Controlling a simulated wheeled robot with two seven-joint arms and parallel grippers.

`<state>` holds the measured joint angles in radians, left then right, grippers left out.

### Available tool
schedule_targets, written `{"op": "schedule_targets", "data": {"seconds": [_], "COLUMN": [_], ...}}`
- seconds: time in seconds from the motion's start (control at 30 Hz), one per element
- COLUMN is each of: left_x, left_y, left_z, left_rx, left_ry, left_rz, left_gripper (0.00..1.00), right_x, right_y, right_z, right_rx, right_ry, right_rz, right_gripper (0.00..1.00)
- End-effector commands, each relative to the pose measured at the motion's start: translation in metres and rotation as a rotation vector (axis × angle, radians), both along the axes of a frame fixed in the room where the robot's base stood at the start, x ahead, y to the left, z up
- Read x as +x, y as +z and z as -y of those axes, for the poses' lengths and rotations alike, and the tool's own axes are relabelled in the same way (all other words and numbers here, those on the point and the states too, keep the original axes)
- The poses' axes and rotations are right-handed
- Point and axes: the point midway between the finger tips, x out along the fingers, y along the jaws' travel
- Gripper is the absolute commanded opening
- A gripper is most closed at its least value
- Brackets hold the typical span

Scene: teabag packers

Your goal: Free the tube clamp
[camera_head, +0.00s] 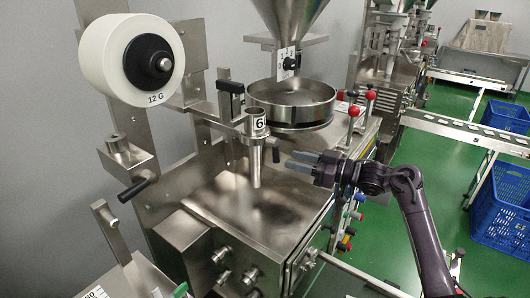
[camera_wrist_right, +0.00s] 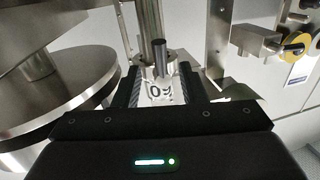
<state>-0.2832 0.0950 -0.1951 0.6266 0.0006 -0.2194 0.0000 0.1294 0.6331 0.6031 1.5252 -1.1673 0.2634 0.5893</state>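The tube (camera_head: 256,150) is a steel funnel with a number label at its top, held upright at the end of a steel arm. A small black lever (camera_head: 276,152), seemingly the tube clamp's handle, sticks out on the tube's right side. My left gripper is not in view.
A round steel pan (camera_head: 290,104) sits above and behind my right gripper. Red-knobbed levers (camera_head: 353,111) stand close to the right wrist. A white film roll (camera_head: 130,60) is at the left. The steel top (camera_head: 225,200) below the tube is mostly bare.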

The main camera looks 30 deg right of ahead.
Motion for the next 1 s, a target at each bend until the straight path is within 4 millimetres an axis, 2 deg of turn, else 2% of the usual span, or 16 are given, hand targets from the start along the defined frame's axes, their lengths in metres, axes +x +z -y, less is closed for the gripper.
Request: {"op": "schedule_targets", "data": {"seconds": [0.2,0.3,0.5,0.77,0.83,1.0], "left_x": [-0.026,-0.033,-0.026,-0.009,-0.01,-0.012], "left_y": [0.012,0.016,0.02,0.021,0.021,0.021], "left_z": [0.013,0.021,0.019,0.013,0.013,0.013], "left_rx": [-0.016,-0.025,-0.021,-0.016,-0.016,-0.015], "left_ry": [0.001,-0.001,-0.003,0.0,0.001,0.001], "left_rz": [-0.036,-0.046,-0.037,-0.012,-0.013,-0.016], "left_gripper": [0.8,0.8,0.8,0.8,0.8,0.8], "right_x": [0.03,0.042,0.056,0.058,0.058,0.058], "right_y": [0.004,0.003,0.001,0.0,0.0,0.0], "right_z": [-0.02,-0.028,-0.038,-0.039,-0.039,-0.039], "right_rx": [0.003,0.003,-0.001,-0.001,-0.001,-0.002], "right_ry": [0.0,0.0,-0.001,-0.002,-0.002,-0.002], "right_rz": [0.001,0.001,0.001,0.0,0.0,-0.001], "right_gripper": [0.38,0.38,0.38,0.38,0.33,0.1]}}
